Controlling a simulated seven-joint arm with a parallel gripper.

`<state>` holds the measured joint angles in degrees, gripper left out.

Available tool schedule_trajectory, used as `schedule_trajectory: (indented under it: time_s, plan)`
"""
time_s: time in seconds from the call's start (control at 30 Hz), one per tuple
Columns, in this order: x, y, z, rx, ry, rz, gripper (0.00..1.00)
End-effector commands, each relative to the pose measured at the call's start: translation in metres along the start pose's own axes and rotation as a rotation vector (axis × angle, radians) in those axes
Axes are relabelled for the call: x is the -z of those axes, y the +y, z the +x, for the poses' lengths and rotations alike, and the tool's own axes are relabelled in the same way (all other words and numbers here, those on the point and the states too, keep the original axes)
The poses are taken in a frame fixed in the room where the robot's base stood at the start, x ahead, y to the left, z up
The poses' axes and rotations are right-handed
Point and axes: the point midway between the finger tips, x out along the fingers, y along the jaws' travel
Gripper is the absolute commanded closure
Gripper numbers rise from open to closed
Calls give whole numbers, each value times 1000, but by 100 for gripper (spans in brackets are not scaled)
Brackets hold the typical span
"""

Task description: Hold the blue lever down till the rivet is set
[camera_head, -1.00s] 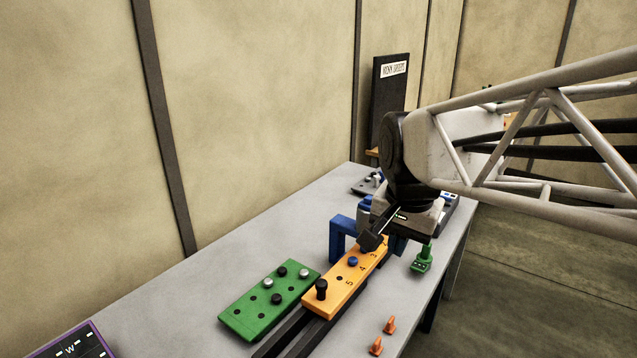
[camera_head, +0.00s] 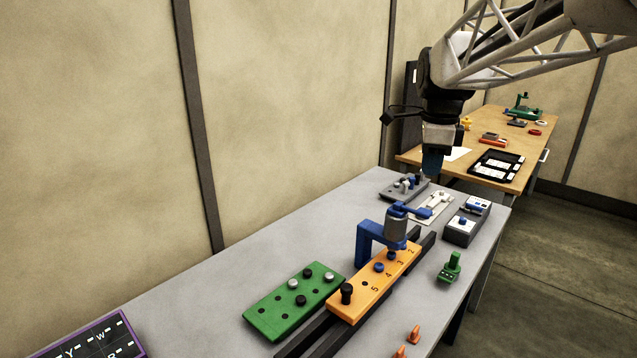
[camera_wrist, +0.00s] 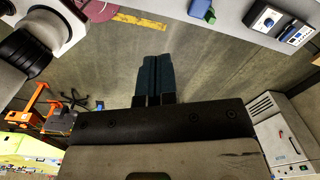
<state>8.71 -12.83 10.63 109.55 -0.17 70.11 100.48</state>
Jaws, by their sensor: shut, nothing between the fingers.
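The blue lever (camera_head: 415,211) sticks out to the right from the top of a grey cylindrical press head (camera_head: 396,231) on a blue bracket (camera_head: 371,242). The bracket stands over a numbered orange strip (camera_head: 361,296). A blue rivet (camera_head: 379,267) sits in the strip, and something blue shows right under the head; whether it is a set rivet I cannot tell. My gripper (camera_head: 433,163) hangs above and beyond the lever, apart from it, empty. Its teal fingers are pressed together in the wrist view (camera_wrist: 154,78), over floor; the lever is not in that view.
A green plate (camera_head: 293,304) with pegs lies left of the strip. Right are a small green stand (camera_head: 450,266), orange cones (camera_head: 413,334) and a grey box with blue controls (camera_head: 467,222). Behind are a grey fixture (camera_head: 403,188) and a wooden table (camera_head: 480,178).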

Motion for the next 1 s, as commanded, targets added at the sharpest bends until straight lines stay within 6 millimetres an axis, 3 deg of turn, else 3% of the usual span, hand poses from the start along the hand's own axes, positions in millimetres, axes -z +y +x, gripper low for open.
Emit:
schedule_trajectory:
  time_s: [0.2, 0.4, 1.0]
  plan:
    - [5, -41, -6, -24, 7, 243, 100]
    - [8, -64, -8, -37, 13, 392, 100]
    - [9, -73, -8, -43, 16, 452, 100]
